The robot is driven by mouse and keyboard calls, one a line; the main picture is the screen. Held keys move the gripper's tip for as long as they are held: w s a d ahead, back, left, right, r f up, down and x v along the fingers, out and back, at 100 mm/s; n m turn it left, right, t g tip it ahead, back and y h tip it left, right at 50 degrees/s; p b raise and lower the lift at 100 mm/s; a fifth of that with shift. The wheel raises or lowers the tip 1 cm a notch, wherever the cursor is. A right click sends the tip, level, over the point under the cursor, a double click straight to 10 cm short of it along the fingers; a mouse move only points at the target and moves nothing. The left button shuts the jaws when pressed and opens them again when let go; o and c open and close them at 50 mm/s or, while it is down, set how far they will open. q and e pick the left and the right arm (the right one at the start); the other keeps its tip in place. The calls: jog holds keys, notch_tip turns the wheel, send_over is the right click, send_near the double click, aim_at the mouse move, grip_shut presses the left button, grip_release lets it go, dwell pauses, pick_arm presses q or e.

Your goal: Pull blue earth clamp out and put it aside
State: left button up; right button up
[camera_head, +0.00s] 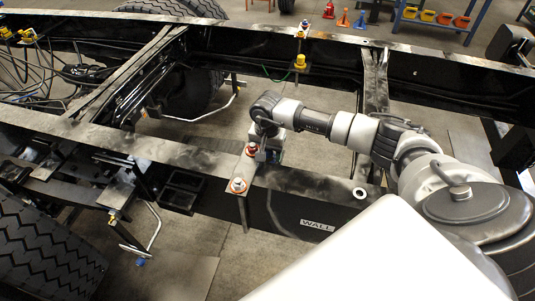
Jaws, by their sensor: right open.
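My right arm comes in from the right, and its gripper (267,153) points down at the near chassis rail (320,184), beside an upright plate with red and white fittings (238,186). The gripper is open, but its fingertips are small and partly hidden. A small bluish patch shows right beside the gripper; I cannot tell whether it is the blue earth clamp or part of the gripper. Another small blue piece (140,262) sits low at the left by a bent silver rod. My left gripper is not in view.
A far rail (340,45) runs parallel, with a yellow fitting (300,62) on it. Cross members join the rails, with open floor between. A large tyre (45,255) stands at lower left. A rack with coloured bins (445,18) is at the back right.

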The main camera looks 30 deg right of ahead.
jog(key=shift+b, duration=0.3)
dwell(0.5)
grip_shut()
dwell(0.4)
jog(key=shift+r, duration=0.15)
jog(key=shift+w+r+p, duration=0.1)
jog(key=shift+r+p, duration=0.25)
jog(key=shift+r, duration=0.05)
jog(key=shift+r+p, duration=1.15)
jog(key=shift+r, duration=1.35)
